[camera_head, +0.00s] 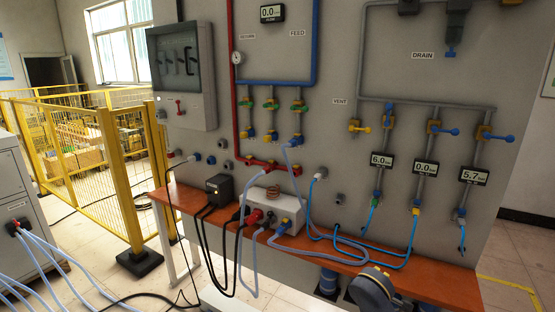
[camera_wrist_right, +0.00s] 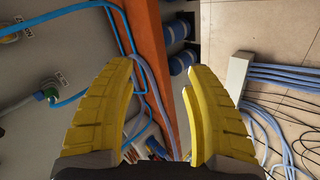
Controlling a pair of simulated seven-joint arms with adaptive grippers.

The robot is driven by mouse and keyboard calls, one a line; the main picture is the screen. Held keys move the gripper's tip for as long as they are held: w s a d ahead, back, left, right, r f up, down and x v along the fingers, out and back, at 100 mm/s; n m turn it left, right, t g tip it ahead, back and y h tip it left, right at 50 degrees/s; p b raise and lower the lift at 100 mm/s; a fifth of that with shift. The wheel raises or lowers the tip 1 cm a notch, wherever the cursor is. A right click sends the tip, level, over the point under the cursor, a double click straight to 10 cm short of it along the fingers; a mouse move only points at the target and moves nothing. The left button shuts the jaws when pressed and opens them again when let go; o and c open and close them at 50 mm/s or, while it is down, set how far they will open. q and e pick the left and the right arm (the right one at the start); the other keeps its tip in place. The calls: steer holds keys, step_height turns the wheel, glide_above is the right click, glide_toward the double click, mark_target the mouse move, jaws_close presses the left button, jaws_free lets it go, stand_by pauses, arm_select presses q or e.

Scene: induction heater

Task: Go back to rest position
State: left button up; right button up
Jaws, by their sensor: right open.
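My right gripper (camera_wrist_right: 160,72) is open in the right wrist view, its two yellow fingers apart with nothing held between them. Behind the fingers are the orange shelf's edge (camera_wrist_right: 150,35) and blue hoses. A dark rounded part at the bottom of the head view looks like my arm; no fingers show there. My left gripper is in neither view. The white heater box (camera_head: 262,207) with a copper coil stands on the orange shelf (camera_head: 420,283), with hoses and cables plugged into its front. A black box (camera_head: 219,187) stands to its left.
A grey panel (camera_head: 330,140) carries red and blue pipes, valves and digital gauges (camera_head: 381,160). Blue hoses and black cables hang over the shelf edge. Yellow fencing (camera_head: 110,180) stands at the left, and a grey cabinet (camera_head: 25,210) with hoses is at the far left.

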steer(key=s+f, duration=0.5)
steer(key=s, duration=0.4)
steer(key=s+f, duration=0.4)
steer(key=s, duration=0.4)
steer(key=s+d+m+g, duration=0.1)
steer(key=s+m, duration=0.1)
steer(key=s, duration=1.9)
steer(key=s+a+f+g+y, duration=0.1)
steer(key=a+f+g+y, duration=0.15)
steer(key=f, duration=1.35)
steer(key=s+a+f+g+y, duration=0.1)
steer(key=s+a+f, duration=0.15)
steer(key=f, duration=1.45)
steer(key=s+f+m+g+y, duration=0.1)
steer(key=s+f+m+g, duration=0.1)
steer(key=s+f, duration=1.7)
steer(key=shift+s+a+f+m, duration=0.25)
steer(key=shift+s+m, duration=0.25)
steer(key=shift+s, duration=0.4)
steer(key=shift+g, duration=0.25)
